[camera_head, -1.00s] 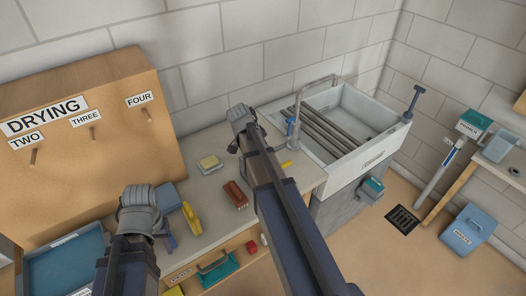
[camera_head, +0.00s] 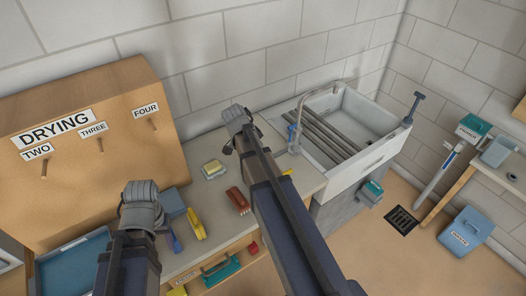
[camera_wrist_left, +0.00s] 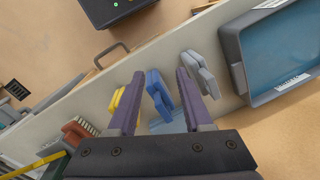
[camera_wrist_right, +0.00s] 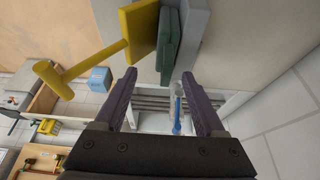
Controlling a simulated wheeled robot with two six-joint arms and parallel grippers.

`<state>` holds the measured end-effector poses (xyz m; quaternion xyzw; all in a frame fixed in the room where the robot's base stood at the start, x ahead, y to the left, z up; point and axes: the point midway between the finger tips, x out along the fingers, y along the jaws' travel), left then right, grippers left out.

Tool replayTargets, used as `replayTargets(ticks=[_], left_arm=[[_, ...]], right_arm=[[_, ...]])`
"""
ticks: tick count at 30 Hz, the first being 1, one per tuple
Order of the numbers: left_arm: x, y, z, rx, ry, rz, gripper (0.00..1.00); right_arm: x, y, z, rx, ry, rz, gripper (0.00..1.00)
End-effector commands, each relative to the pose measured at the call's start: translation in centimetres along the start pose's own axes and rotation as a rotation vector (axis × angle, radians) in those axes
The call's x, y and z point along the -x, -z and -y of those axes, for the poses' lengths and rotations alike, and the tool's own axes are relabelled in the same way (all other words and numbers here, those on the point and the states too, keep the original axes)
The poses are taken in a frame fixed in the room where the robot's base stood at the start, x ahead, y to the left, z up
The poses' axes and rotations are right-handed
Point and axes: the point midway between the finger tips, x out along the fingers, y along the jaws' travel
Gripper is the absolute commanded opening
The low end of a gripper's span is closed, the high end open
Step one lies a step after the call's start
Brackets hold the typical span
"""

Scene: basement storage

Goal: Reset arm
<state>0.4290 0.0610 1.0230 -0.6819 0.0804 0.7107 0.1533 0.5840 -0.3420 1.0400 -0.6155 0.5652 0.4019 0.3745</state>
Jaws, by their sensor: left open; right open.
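In the head view my left arm comes in from the lower left and its grey wrist (camera_head: 140,200) is over the counter's left part. In the left wrist view my left gripper (camera_wrist_left: 160,74) is open. A blue tool (camera_wrist_left: 158,92) shows between its fingers; I cannot tell whether they touch. My right arm reaches up the middle of the head view, its wrist (camera_head: 238,118) near the wall, left of the sink. In the right wrist view my right gripper (camera_wrist_right: 160,74) is open, with nothing visibly held. The head view mostly hides both sets of fingers.
The drying board (camera_head: 100,180) stands at the left against the wall. The counter holds a sponge (camera_head: 213,169), a red brush (camera_head: 238,199) and a yellow tool (camera_head: 195,224). A blue tray (camera_head: 75,262) is at lower left, the sink (camera_head: 378,160) at right.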

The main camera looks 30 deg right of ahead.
Motion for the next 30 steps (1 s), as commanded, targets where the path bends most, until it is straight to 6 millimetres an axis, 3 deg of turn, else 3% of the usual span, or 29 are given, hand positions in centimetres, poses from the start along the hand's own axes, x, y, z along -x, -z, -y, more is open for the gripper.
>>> replayTargets(ticks=[1, 6, 16, 19, 23, 30], left_arm=[[1.4, -0.1, 0.1, 0.0, 0.0, 0.0, 0.5], [2.6, -0.1, 0.2, 0.001, 0.0, 0.0, 0.5], [2.6, -0.1, 0.2, 0.001, 0.0, 0.0, 0.5], [2.3, -0.1, 0.2, 0.001, 0.0, 0.0, 0.5], [1.4, -0.1, 0.1, 0.001, 0.0, 0.0, 0.5], [-0.7, 0.1, -0.1, 0.001, 0.0, 0.0, 0.5]], right_arm=[[1.5, 0.3, -0.2, 0.0, 0.001, -0.003, 0.72], [2.9, 0.2, -0.3, 0.001, 0.003, -0.01, 0.72], [2.8, 0.2, -0.3, 0.0, 0.003, -0.012, 0.72], [3.0, -0.9, -0.6, 0.046, 0.006, -0.002, 0.72], [3.7, -5.8, -1.6, 0.291, 0.026, 0.041, 0.72], [6.0, -18.7, -6.6, 1.052, 0.111, 0.158, 0.72]])
